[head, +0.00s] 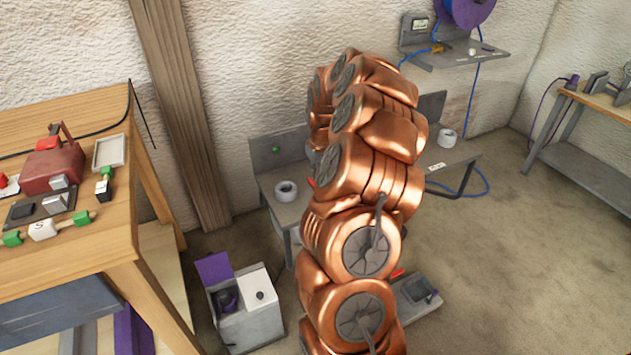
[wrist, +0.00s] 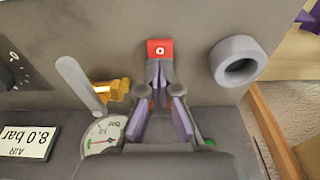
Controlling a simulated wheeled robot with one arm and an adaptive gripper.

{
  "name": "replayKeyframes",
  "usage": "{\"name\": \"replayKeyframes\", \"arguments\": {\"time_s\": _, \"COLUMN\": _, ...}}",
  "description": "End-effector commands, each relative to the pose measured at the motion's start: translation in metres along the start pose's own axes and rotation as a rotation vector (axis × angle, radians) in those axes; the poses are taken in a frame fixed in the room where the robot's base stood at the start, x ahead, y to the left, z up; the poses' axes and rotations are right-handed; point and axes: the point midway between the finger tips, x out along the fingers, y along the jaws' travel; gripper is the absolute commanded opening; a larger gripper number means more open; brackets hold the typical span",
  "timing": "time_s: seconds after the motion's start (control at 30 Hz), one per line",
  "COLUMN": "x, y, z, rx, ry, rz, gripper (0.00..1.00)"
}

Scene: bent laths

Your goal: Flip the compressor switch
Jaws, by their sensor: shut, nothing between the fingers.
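In the wrist view, my gripper (wrist: 160,68) is shut and empty, with its purple-grey fingertips together. A red switch (wrist: 161,48) marked 0 sits on a grey panel (wrist: 195,20) straight beyond the tips. The tips are at the switch's lower edge in the picture; I cannot tell whether they touch it. A pressure gauge (wrist: 100,137) is partly hidden behind the left side of my gripper. In the head view, my copper arm hides my gripper and the switch.
In the wrist view, a grey lever (wrist: 85,92), a brass fitting (wrist: 112,90) and a grey ring (wrist: 238,60) flank my gripper. In the head view, a wooden bench (head: 100,245) stands left, and floor (head: 520,270) is clear at right.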

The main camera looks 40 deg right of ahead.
Motion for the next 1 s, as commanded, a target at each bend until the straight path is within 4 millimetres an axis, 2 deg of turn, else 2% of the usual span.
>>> {"name": "replayKeyframes", "arguments": {"time_s": 0.7, "x": -0.046, "y": 0.0, "z": -0.007, "rx": -0.001, "ry": 0.0, "rz": -0.001, "gripper": 0.0}}
{"name": "replayKeyframes", "arguments": {"time_s": 1.0, "x": -0.048, "y": 0.0, "z": -0.007, "rx": -0.001, "ry": 0.0, "rz": -0.001, "gripper": 0.0}}
